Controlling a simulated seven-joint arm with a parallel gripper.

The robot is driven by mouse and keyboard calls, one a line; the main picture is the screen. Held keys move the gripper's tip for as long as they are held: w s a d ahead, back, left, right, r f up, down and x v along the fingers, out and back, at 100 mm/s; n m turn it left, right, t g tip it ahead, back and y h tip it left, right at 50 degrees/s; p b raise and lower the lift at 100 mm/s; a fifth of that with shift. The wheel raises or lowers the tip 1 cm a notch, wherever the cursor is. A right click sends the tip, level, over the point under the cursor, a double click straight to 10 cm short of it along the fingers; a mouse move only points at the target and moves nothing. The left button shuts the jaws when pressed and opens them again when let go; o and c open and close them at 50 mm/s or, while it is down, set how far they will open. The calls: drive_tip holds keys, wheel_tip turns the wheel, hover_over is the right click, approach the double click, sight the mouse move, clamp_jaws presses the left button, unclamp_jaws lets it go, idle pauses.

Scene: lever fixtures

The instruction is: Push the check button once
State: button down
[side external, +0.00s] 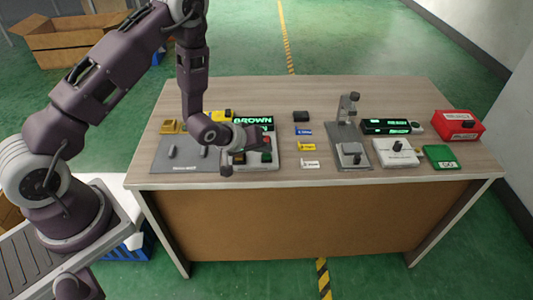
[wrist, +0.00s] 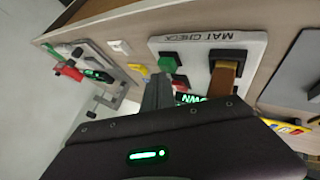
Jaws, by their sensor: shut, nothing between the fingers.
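A white panel (wrist: 262,40) labelled MAT CHECK carries a green button (wrist: 167,64), a red button (wrist: 181,87) and a black holder with a brown block (wrist: 222,80). No separate label on either button is legible. In the side view, the green button (side external: 266,156) and red button (side external: 267,142) are at the panel's right. A display at its back reads BROWN (side external: 252,121). My gripper (wrist: 158,80) is shut and empty. In the wrist view its tips appear close to the green button; whether they touch it, I cannot tell.
A grey board (side external: 178,160) lies left of the panel. The table's back strip (side external: 260,90) is clear.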

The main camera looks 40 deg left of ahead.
drive_tip(key=shift+r, duration=0.6)
drive_tip(key=shift+r, duration=0.1)
drive_tip(key=shift+r, duration=2.45)
drive_tip(key=shift+r, duration=0.1)
wheel_tip(320, 180, up, 7)
drive_tip(key=m, duration=0.1)
hover_over(264, 155)
drive_tip(key=s, duration=0.1)
drive_tip(key=s+r+m+g, duration=0.1)
drive_tip(key=s+r+m, duration=0.2)
drive_tip(key=s+r, duration=0.5)
drive_tip(key=s+d+r+m+g, duration=0.1)
drive_tip(key=s+r, duration=0.3)
drive_tip(key=s, duration=0.7)
drive_tip(key=s+d+r+m+g, duration=0.1)
drive_tip(key=s+r+m, duration=0.2)
drive_tip(key=s, duration=0.8)
drive_tip(key=shift+d+r+g, duration=0.2)
drive_tip(key=shift+r+g, duration=0.1)
drive_tip(key=shift+r, duration=0.6)
